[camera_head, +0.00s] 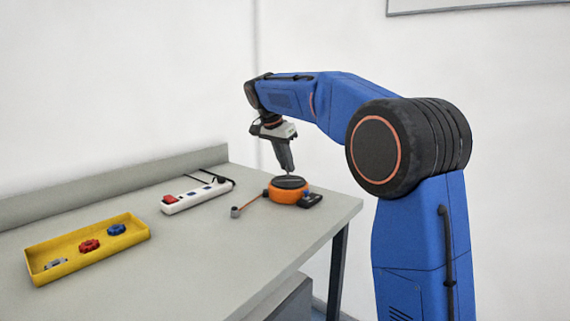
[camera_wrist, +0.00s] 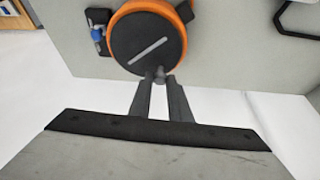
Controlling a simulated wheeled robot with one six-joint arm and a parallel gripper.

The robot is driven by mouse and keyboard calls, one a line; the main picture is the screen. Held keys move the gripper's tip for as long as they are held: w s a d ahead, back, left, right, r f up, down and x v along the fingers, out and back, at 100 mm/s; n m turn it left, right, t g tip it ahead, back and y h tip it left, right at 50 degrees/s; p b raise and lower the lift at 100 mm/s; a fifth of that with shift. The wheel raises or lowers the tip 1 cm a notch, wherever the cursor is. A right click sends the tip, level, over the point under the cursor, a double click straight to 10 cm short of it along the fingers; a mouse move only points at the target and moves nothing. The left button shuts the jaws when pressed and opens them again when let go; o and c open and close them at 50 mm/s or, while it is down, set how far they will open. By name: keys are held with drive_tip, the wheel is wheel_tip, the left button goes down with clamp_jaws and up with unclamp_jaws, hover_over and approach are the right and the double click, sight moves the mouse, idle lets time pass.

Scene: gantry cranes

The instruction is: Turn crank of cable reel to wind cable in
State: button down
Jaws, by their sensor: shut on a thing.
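The cable reel (camera_head: 289,194) is an orange round housing with a black top disc, standing near the table's right end. In the wrist view, the disc (camera_wrist: 135,35) bears a pale bar across its middle. A small grey crank knob (camera_wrist: 159,73) stands at the disc's near rim. My gripper (camera_wrist: 159,82) is shut on this knob, one finger on each side; it also shows coming down from above in the head view (camera_head: 287,171). An orange cable runs left from the reel to a grey end piece (camera_head: 235,212) on the table.
A white power strip (camera_head: 197,197) with a red switch and black cord lies left of the reel. A yellow tray (camera_head: 75,262) with red and blue knobs lies front left. A small black piece with a blue part (camera_head: 310,199) sits right of the reel, by the table edge.

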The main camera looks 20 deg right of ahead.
idle(0.5)
drive_tip(key=c, duration=1.7)
unclamp_jaws()
drive_tip(key=shift+o, duration=0.2)
drive_tip(key=v, duration=1.7)
drive_tip(key=shift+r, duration=0.25)
